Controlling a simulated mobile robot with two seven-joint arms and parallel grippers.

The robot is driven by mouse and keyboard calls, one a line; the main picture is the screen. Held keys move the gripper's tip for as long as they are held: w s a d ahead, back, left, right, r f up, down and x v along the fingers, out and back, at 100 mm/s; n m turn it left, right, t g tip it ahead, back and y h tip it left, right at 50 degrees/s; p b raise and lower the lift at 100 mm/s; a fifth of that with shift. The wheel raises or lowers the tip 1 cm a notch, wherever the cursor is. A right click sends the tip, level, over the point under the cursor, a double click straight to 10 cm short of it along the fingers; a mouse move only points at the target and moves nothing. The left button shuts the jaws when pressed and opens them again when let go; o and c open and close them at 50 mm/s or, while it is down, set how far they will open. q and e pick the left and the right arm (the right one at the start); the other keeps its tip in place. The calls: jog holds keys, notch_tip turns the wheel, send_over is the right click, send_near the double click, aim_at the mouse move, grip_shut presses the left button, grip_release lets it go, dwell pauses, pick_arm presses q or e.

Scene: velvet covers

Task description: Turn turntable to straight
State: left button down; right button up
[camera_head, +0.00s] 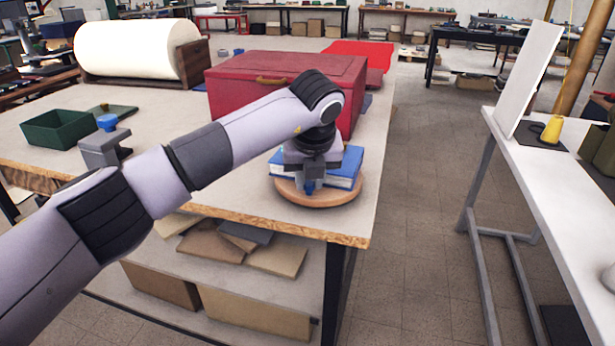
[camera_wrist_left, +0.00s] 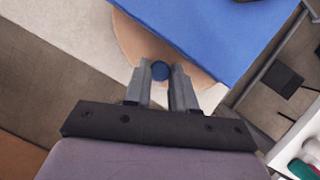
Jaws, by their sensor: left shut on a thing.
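The turntable (camera_head: 335,198) is a round wooden disc near the front right corner of the workbench. A blue book-like block (camera_head: 347,166) lies on it; in the left wrist view the block (camera_wrist_left: 215,30) covers much of the disc (camera_wrist_left: 130,40) and sits at a slant. A small round blue knob (camera_wrist_left: 160,70) stands at the disc's edge. My left gripper (camera_head: 309,187) points down over the front of the disc, and its fingers are closed around the knob. My arm and gripper hide part of the block. My right gripper is not in view.
A red chest (camera_head: 290,80) stands just behind the turntable. A green bin (camera_head: 58,129), a grey clamp with a blue knob (camera_head: 103,143) and a big cream roll (camera_head: 135,50) are on the left. The bench edge is close in front. A white table (camera_head: 560,185) stands right, across an aisle.

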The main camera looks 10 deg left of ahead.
pick_arm(q)
jog(key=shift+w+r, duration=0.1)
jog(key=shift+r, duration=0.05)
jog(key=c, duration=1)
grip_release()
jog(key=shift+o, duration=0.2)
jog(key=v, duration=0.7)
jog(key=shift+b, duration=0.45)
